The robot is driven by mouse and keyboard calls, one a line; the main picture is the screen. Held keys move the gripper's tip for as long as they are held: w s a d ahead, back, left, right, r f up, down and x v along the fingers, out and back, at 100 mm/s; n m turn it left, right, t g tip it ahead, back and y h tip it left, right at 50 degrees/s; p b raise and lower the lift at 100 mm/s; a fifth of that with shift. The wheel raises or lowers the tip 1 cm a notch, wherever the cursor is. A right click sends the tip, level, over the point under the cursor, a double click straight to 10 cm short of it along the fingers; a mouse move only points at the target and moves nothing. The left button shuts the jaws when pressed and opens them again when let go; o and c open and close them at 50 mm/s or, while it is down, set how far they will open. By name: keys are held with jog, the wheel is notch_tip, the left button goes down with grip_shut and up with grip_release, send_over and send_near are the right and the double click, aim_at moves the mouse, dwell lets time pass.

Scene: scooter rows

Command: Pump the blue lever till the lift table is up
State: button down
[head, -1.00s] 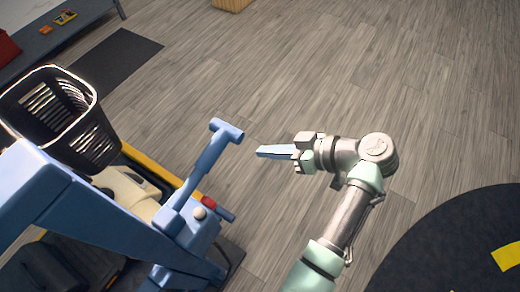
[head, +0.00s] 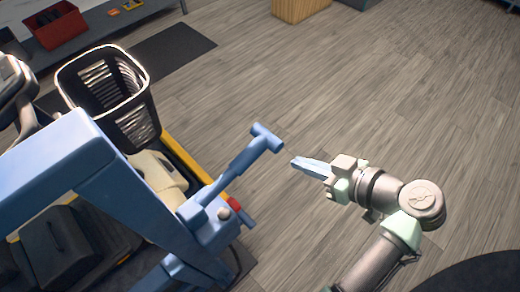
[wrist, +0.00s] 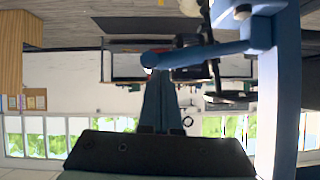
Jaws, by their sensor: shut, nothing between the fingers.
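The blue lever (head: 237,167) rises at a slant from the blue pump block (head: 215,229), with a crossbar handle (head: 267,138) at its top. It also shows in the wrist view (wrist: 200,52), just past my fingertips. My gripper (head: 293,163) is shut and empty, a little to the right of the handle. A small gap shows between them in the head view. The blue lift table frame (head: 62,150) fills the left of the head view. A scooter with a black basket (head: 110,95) and a cream body (head: 160,178) stands at it. The table's height is hard to judge.
A red knob (head: 234,203) and a pale ball knob (head: 223,213) sit on the pump block. A dark mat (head: 175,52), a low shelf with a red bin (head: 57,30) and a wooden box (head: 300,9) lie farther back. Open wood floor is behind and right of my gripper.

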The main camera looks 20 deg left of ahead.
jog(key=s+a+r+n+t+b, duration=0.1)
jog(key=s+a+r+n+t, duration=0.1)
jog(key=r, duration=0.5)
jog(key=s+a, duration=0.1)
jog(key=s, duration=0.1)
jog(key=shift+s+a+y, duration=0.3)
jog(key=shift+s, duration=0.1)
jog(key=p, duration=0.1)
send_over(255, 151)
jog(key=s, duration=0.2)
notch_tip(255, 151, down, 4)
jog(key=shift+a+f, duration=0.1)
jog(key=shift+a, duration=0.05)
jog(key=f, duration=0.2)
jog(key=d+f, duration=0.1)
jog(key=shift+w+f, duration=0.15)
jog(key=shift+w, duration=0.15)
jog(key=shift+f, duration=0.35)
jog(key=shift+f, duration=0.1)
